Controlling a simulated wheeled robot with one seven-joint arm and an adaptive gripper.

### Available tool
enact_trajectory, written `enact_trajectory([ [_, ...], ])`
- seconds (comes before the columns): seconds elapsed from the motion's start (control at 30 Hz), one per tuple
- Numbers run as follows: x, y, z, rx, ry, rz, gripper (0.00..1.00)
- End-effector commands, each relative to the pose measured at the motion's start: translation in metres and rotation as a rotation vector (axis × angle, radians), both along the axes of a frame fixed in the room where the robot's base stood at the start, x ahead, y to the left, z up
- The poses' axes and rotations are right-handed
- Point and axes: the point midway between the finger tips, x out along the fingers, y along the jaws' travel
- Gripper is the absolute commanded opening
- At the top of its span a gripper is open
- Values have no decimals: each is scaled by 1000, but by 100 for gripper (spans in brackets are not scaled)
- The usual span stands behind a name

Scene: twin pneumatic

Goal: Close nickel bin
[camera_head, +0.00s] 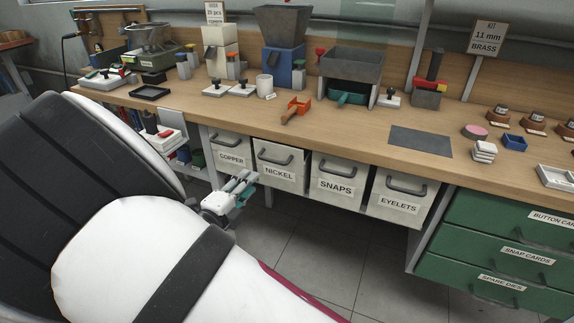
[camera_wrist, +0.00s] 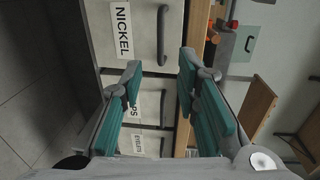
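The nickel bin (camera_head: 267,177) is a light grey bin with a dark bar handle and a NICKEL label, hung under the workbench between the copper bin and the snaps bin. In the wrist view the nickel bin (camera_wrist: 145,45) looks large and close, with its handle upright in the turned picture. Its front seems to stand out past the snaps bin, but I cannot tell how far. My gripper (camera_head: 240,187) is in front of the copper and nickel bins, below their handles. In the wrist view my gripper (camera_wrist: 159,66) has its teal-padded fingers apart with nothing between them.
The copper bin (camera_head: 232,142), snaps bin (camera_head: 338,166) and eyelets bin (camera_head: 402,187) hang in the same row. The bench top (camera_head: 350,120) above carries presses and hoppers. Green drawers (camera_head: 500,222) stand at the right. The floor (camera_head: 330,255) below the bins is clear.

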Motion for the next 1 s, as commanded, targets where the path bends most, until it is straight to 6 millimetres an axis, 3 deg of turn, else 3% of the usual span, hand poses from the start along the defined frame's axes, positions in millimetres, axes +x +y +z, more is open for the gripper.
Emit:
enact_trajectory([
  [0.17, 11, -2, -2, -4, -4, 7, 29],
  [0.7, 103, -37, -14, -3, -3, 4, 29],
  [1.0, 127, -45, -16, -2, -2, 6, 29],
])
